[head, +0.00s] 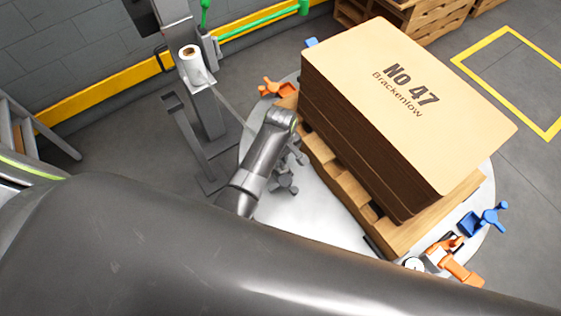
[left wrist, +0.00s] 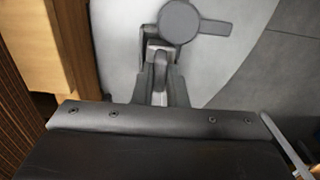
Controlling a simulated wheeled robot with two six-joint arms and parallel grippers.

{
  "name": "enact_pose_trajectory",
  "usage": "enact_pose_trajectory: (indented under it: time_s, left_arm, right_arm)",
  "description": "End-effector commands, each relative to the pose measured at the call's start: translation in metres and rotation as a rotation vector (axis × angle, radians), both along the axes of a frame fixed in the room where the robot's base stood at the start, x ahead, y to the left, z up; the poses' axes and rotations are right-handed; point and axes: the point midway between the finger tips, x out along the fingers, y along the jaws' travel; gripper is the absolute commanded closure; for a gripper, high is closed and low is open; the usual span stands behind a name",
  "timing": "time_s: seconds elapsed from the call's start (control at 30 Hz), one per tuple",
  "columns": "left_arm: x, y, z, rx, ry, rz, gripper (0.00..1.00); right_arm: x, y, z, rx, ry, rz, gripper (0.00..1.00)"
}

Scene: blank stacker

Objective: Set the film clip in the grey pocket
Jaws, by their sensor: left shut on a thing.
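My left gripper (head: 288,170) is low over the left side of the round pale turntable (head: 325,210), beside the pallet. In the left wrist view its fingers (left wrist: 161,82) are closed on a small grey piece, which I take to be the film clip (left wrist: 160,62). Just past the fingers is a grey part with a round disc and a flat handle (left wrist: 182,22). In the head view these grey parts (head: 286,186) run together at the gripper. I cannot tell clip from grey pocket there, or whether the clip is seated. My right gripper is not in view.
A tall stack of brown sheets (head: 400,100) stands on a wooden pallet (head: 345,190), close beside my left gripper. A blue clip (head: 490,218) and orange clips (head: 278,88) sit around the turntable. A grey post with a white roll (head: 192,65) stands behind left.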

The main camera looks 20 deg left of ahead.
Motion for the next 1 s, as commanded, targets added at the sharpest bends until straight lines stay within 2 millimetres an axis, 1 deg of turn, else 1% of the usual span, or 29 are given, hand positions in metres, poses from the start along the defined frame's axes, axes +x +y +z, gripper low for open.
enact_pose_trajectory:
  time_s: [0.03, 0.1, 0.33, 0.47, 0.5, 0.63, 0.9, 1.0]
  left_arm:
    - [-0.0002, 0.0003, -0.0103, 0.000, 0.002, -0.001, 1.00]
    - [0.0003, 0.0002, -0.0158, 0.000, 0.000, 0.000, 1.00]
    - [0.0004, 0.0000, -0.0153, 0.000, -0.001, -0.001, 1.00]
    - [0.0002, 0.0001, -0.0189, 0.000, 0.000, -0.001, 1.00]
    - [0.0002, 0.0001, -0.0183, 0.000, 0.000, -0.001, 0.83]
    - [0.0000, 0.0002, -0.0183, 0.000, 0.000, -0.001, 0.66]
    - [0.0000, 0.0002, -0.0177, 0.000, 0.000, -0.001, 0.66]
    - [0.0004, 0.0000, -0.0119, 0.000, -0.002, -0.001, 0.66]
  right_arm:
    - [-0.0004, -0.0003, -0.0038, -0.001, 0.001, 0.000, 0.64]
    - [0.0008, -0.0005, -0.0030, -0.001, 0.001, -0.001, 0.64]
    - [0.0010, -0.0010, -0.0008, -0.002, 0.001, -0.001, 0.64]
    - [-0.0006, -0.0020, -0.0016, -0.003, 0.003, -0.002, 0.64]
    - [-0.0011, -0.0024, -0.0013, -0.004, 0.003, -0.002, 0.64]
    - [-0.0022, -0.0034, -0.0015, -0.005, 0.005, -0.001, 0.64]
    - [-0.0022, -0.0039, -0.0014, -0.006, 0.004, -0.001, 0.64]
    - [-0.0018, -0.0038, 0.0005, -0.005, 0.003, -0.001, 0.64]
